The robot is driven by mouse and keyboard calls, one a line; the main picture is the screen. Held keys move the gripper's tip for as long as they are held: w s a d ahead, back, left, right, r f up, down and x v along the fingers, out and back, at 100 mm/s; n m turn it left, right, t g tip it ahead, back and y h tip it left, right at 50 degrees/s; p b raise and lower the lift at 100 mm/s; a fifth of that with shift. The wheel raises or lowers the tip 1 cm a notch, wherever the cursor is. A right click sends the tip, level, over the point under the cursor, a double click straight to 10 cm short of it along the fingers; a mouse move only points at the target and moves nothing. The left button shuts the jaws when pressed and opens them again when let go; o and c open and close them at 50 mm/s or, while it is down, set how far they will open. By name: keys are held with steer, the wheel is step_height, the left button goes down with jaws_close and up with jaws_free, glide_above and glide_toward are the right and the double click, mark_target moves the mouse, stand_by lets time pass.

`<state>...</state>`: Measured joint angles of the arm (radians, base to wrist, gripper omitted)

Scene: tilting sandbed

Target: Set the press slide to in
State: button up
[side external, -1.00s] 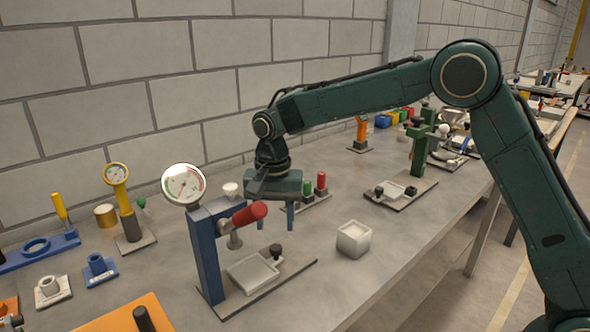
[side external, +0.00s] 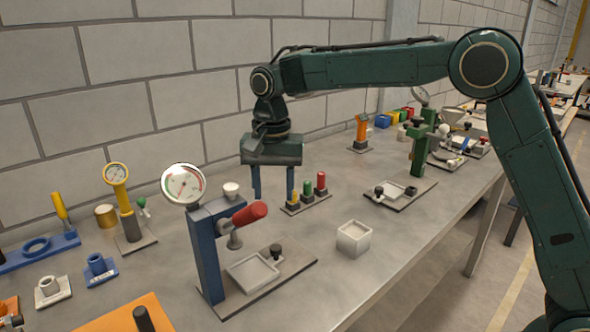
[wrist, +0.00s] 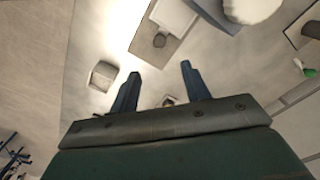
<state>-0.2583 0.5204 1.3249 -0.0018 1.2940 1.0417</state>
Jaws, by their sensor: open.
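The blue press (side external: 208,250) stands at front centre, with a round dial gauge on top and a red-gripped lever (side external: 249,213). Its pale square slide tray (side external: 252,274) lies on the grey base plate, with a black knob (side external: 275,251) at the tray's far right corner. In the wrist view the tray (wrist: 172,14) and dark knob (wrist: 160,40) show at the top.
A white open box (side external: 353,239) stands right of the press. Small coloured posts (side external: 307,191) stand behind it. A green press (side external: 418,150) with its own tray is farther right. A yellow gauge stand (side external: 127,215) is at left. The bench front right is clear.

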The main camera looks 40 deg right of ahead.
mark_target(277, 247)
steer(key=s+d+f+n+t+y, duration=0.1)
steer(key=s+d+n+t+y, duration=0.2)
steer(key=n, duration=1.5)
steer(key=shift+s+d, duration=0.65)
steer(key=shift+s, duration=0.05)
steer(key=shift+f, duration=0.15)
steer(key=shift+x, duration=6.8)
steer(key=shift+w+a, duration=0.1)
steer(key=shift+w, duration=0.05)
